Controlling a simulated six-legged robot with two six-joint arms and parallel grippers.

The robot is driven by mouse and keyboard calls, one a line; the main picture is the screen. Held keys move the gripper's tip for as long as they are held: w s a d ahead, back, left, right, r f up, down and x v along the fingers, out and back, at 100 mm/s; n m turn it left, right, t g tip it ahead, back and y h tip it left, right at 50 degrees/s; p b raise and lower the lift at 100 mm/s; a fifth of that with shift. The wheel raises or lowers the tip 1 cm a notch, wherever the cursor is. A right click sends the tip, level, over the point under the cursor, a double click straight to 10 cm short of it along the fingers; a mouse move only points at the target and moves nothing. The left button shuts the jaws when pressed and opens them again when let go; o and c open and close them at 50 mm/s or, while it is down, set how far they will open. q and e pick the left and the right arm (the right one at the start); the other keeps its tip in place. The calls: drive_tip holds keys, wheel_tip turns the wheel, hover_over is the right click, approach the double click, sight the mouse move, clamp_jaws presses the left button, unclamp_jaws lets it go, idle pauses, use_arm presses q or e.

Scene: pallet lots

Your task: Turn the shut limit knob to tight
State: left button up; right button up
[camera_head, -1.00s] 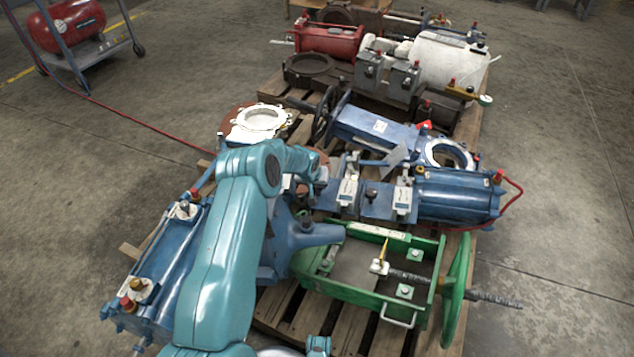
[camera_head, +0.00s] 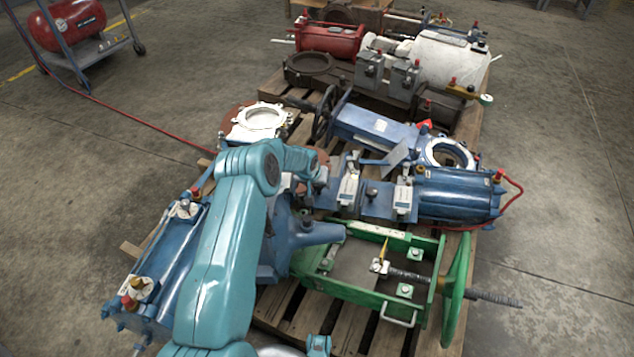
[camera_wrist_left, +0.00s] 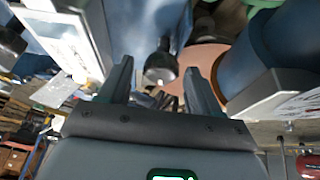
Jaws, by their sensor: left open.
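My left arm reaches up over the pallet in the head view, and its gripper end (camera_head: 316,180) is small and partly hidden beside a blue actuator. In the left wrist view my left gripper (camera_wrist_left: 158,66) is open, with nothing held. A dark round knob (camera_wrist_left: 160,66) shows between and beyond its fingertips, apart from them as far as I can see. I cannot read any marking that tells whether it is the shut limit knob. In the head view a dark knob (camera_head: 372,193) stands between two white labelled boxes (camera_head: 347,190) on the blue actuator.
A blue cylinder (camera_head: 455,195) lies right of the boxes. A green frame valve (camera_head: 350,292) with a handwheel (camera_head: 457,290) stands in front. A blue actuator (camera_head: 160,265) lies at left. Other valves crowd the pallet's far end. Concrete floor at right is clear.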

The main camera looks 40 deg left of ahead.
use_arm(q)
drive_tip(key=p+v, duration=0.5)
drive_tip(key=v, duration=1.1)
drive_tip(key=shift+r, duration=0.2)
use_arm(e)
drive_tip(key=shift+n, duration=0.3)
drive_tip(key=r, duration=0.3)
drive_tip(key=s+a+r, duration=0.1)
drive_tip(key=shift+r, duration=0.3)
